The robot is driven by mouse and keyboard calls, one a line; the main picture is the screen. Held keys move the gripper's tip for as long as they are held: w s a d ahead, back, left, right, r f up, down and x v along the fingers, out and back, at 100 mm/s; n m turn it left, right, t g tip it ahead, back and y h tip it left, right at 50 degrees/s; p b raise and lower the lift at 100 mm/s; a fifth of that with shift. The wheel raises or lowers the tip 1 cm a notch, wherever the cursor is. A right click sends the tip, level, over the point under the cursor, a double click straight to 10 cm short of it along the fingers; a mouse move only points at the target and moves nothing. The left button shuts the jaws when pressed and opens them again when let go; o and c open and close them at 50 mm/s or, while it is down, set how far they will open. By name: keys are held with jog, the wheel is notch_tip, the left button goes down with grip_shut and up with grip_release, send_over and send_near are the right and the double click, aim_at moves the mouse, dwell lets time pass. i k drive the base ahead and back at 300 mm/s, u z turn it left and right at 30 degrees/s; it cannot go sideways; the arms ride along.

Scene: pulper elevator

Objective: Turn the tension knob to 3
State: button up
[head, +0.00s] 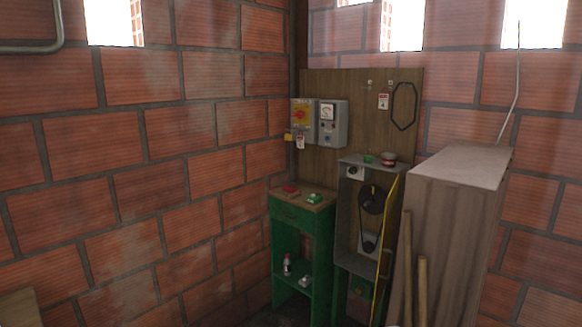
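I cannot make out for sure which part is the tension knob, and no number 3 is readable. A grey housing (347,209) in the corner holds a dark pulley (373,200) with a belt below it. A small pale plate with a dark round part (355,173) sits at the upper left inside this housing. On the wooden board, a grey meter box (339,133) with small controls hangs beside a box with a red and yellow switch (301,116). My gripper is not in view.
A green stand (288,217) with small items on its top and shelf stands left of the housing. A tall wooden box (455,235) stands close on the right, with wooden sticks (422,285) in front. A yellow strip (383,250) runs along the housing's right side. Brick walls enclose the corner.

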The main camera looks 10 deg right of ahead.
aim_at(352, 170)
jog(key=u, duration=0.5)
jog(key=i, duration=3.1)
jog(key=z, duration=0.5)
